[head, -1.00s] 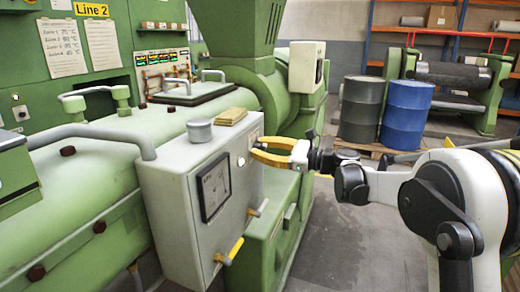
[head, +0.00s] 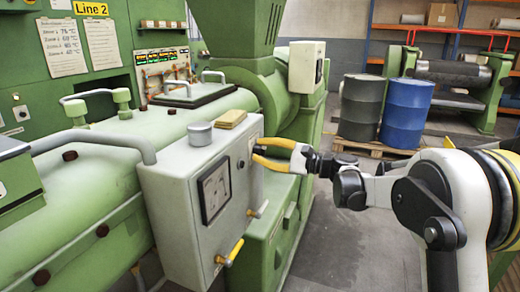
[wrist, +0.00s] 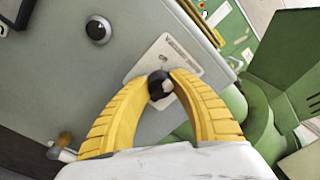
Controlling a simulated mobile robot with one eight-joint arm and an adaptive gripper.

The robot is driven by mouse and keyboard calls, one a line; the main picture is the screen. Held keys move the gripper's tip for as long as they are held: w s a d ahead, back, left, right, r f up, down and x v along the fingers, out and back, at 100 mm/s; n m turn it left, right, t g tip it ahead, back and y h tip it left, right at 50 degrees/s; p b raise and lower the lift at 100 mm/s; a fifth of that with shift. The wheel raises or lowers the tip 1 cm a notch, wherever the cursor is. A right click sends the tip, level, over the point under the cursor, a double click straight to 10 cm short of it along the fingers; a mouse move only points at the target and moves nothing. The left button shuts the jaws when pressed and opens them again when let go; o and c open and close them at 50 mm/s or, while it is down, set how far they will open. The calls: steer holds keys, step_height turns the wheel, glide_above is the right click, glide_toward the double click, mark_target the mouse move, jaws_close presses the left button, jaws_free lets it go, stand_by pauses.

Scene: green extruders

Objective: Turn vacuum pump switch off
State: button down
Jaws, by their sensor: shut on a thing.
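The black switch knob (wrist: 160,87) sits on a white label plate (wrist: 176,56) on the side of the grey control box (head: 167,205). My gripper (wrist: 160,80) has its two yellow fingers on either side of the knob, with the tips closed on it in the wrist view. In the head view, my gripper (head: 254,150) reaches the box's right side from the right. The knob is hidden by the fingers there, and its switch position is hard to read.
A second round black knob (wrist: 98,30) is on the same face. Green machinery (head: 100,190) stands behind. Drums (head: 406,113) are at the back, and the floor (head: 340,240) at right is clear.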

steer(key=n, duration=0.4)
steer(key=shift+n+p, duration=0.3)
steer(key=shift+p, duration=0.05)
steer(key=shift+n, duration=1.6)
steer(key=shift+f, duration=0.1)
steer(key=c, duration=1.1)
jaws_free()
steer(key=v, duration=1.2)
steer(key=shift+f, duration=0.1)
